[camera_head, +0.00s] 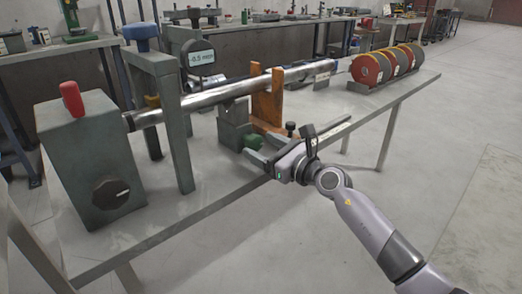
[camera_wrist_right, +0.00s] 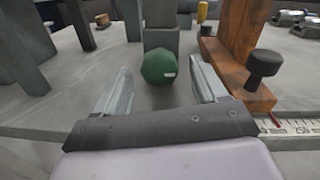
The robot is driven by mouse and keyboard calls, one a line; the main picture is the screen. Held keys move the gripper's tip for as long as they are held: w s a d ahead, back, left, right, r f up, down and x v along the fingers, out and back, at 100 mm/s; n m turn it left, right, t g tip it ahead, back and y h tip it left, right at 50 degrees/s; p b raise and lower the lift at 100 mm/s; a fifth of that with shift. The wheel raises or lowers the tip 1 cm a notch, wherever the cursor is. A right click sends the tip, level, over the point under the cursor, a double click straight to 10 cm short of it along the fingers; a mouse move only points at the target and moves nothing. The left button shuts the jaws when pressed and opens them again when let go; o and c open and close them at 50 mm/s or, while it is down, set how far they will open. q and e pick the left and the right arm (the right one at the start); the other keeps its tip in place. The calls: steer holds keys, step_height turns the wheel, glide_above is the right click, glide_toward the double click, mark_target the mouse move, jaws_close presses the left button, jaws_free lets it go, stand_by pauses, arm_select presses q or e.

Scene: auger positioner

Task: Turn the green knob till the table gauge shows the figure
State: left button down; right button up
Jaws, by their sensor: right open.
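The green knob (camera_head: 253,141) sits low on the front of a grey-green block under the long steel shaft. In the right wrist view the faceted knob (camera_wrist_right: 159,67) has a small white mark on its right side. My right gripper (camera_wrist_right: 163,80) is open, its two fingers (camera_head: 262,153) pointing at the knob. The knob shows in the gap between the fingers, at or just beyond their tips; I see no clear contact. The round gauge (camera_head: 199,57) above the shaft has a small display that seems to read -0.5 mm. My left gripper is out of view.
A brown bracket (camera_head: 267,103) with a black knob (camera_wrist_right: 265,65) stands right of the green knob. A scale strip (camera_wrist_right: 300,127) runs along the table edge. A grey box with a red handle (camera_head: 72,99) is at left; orange discs (camera_head: 371,68) stand far right.

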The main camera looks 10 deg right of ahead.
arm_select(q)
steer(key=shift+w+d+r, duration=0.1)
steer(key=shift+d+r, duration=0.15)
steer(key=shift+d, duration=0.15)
arm_select(e)
steer(key=shift+w+a, duration=0.35)
steer(key=shift+w, duration=0.05)
steer(key=c, duration=1.1)
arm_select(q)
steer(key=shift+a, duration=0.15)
arm_select(e)
steer(key=shift+o, duration=0.2)
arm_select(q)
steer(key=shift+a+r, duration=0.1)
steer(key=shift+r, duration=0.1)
arm_select(e)
steer(key=shift+m, duration=0.3)
